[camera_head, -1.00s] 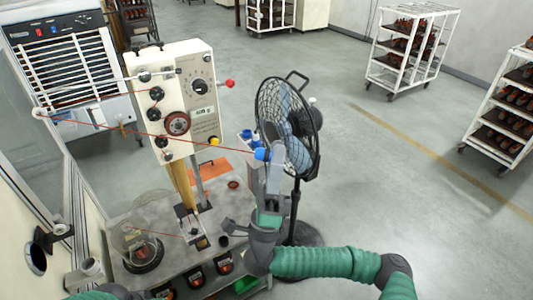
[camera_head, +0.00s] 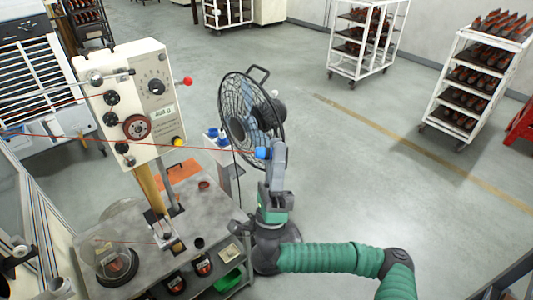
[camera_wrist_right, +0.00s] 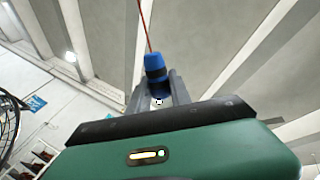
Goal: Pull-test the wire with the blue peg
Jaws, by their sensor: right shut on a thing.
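My right gripper (camera_head: 274,155) is shut on the blue peg (camera_head: 262,153), in front of the fan at the middle of the head view. In the right wrist view the blue peg (camera_wrist_right: 155,66) stands between the fingers, with the red wire running up from its end. In the head view the red wire (camera_head: 200,146) runs left from the peg, nearly straight, across the front of the cream tension unit (camera_head: 130,100). The unit has a dial, rollers, a yellow button and a display that seems to read 405 g. My left gripper is not in view.
A black fan (camera_head: 240,110) stands just behind my right gripper. The grey bench (camera_head: 130,215) holds a glass dome (camera_head: 112,260) and the unit's post. White racks (camera_head: 355,50) stand at the back right.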

